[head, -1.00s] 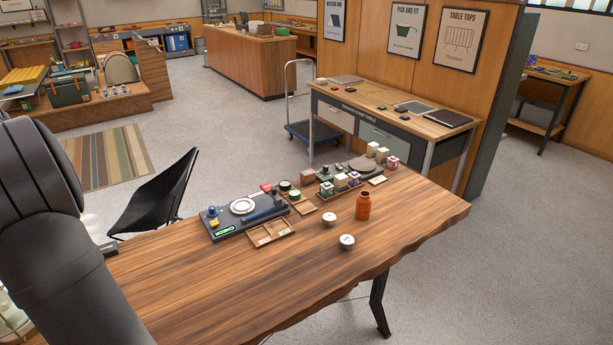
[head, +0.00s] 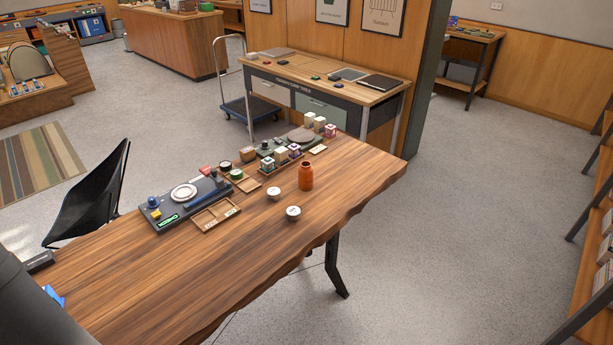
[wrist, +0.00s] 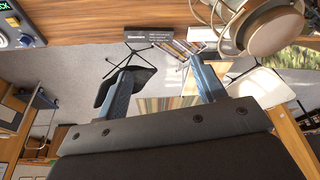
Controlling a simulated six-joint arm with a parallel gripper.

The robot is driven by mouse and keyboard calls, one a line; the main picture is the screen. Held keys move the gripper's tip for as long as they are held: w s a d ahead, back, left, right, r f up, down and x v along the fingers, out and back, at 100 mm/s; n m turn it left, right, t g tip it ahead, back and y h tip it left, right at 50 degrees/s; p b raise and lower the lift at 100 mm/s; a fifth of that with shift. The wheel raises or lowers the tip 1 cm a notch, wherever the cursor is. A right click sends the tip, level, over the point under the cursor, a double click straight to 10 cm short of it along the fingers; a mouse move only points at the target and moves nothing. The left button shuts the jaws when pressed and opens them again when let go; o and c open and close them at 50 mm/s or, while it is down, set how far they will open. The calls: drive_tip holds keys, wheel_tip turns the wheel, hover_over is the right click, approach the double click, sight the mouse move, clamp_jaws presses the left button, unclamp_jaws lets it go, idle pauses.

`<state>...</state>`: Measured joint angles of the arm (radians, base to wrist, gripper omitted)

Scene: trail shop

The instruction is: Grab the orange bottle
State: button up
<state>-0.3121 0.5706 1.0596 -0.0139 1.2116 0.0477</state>
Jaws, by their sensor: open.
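The orange bottle (head: 305,177) stands upright on the wooden table (head: 200,270), right of the middle of the table top in the head view. Two small white-topped round tins (head: 293,213) stand close to it, in front and to its left. The bottle does not show in the wrist view. In the head view the fingers are out of frame, well away from the bottle.
A black folding chair (head: 95,200) is beyond the table. The table's front right part is clear.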

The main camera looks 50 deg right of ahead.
idle(0.3)
drive_tip(key=shift+o, duration=1.1)
drive_tip(key=shift+d, duration=0.1)
